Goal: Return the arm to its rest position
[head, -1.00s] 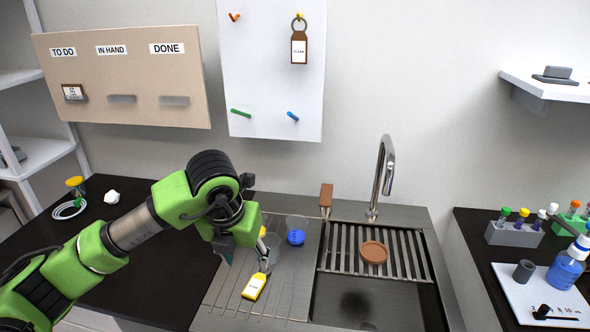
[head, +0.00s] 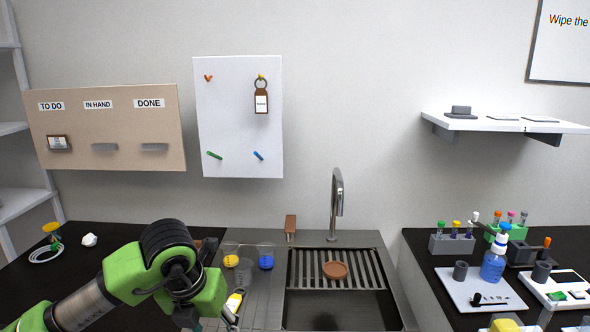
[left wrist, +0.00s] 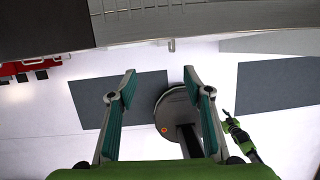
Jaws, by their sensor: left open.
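A tray (head: 470,288) holds a blue bottle (head: 493,262).

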